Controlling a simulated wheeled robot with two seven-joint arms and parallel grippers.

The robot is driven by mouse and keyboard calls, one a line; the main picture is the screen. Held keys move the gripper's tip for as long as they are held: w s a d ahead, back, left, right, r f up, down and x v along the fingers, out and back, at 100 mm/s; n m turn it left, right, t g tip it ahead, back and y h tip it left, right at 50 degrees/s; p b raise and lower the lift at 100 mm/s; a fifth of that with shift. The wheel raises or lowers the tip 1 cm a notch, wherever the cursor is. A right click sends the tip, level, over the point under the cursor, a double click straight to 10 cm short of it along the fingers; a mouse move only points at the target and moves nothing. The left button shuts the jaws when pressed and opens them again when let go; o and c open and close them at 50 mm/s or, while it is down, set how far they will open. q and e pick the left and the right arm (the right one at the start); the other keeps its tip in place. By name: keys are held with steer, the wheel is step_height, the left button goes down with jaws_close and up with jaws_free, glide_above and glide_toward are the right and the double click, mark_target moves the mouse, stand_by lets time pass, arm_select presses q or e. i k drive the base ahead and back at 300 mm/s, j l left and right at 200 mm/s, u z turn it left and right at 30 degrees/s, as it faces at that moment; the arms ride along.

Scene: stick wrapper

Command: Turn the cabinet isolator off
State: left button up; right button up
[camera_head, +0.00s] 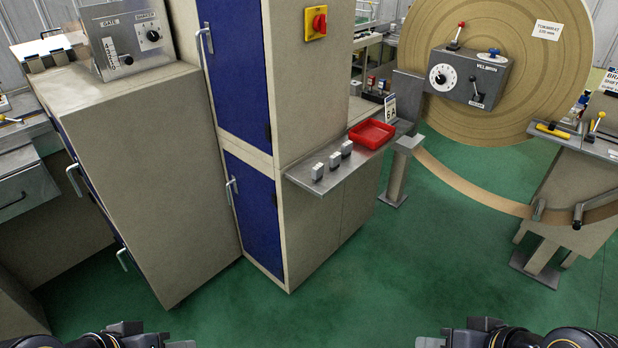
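The cabinet isolator (319,22) is a red rotary knob on a yellow plate, high on the side of the tall beige cabinet (297,80) with blue doors. Its knob looks upright, but the small picture does not show its marking. My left arm shows at the bottom left edge and my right arm at the bottom right edge. Both are far below and apart from the isolator. The fingertips of both grippers are cut off by the lower edge, so neither gripper's opening shows.
A shelf (309,178) with several small grey blocks and a red tray (371,133) juts from the cabinet. A lower beige cabinet (145,170) stands left. A big brown roll (480,110) with a grey control box (469,77) stands right. Green floor (330,300) is clear in front.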

mark_target(319, 22)
steer(key=i+z, duration=0.15)
steer(key=i, duration=0.35)
steer(key=i+j+z, duration=0.15)
steer(key=i, duration=0.3)
steer(key=i+j+z, duration=0.15)
steer(key=i, duration=0.35)
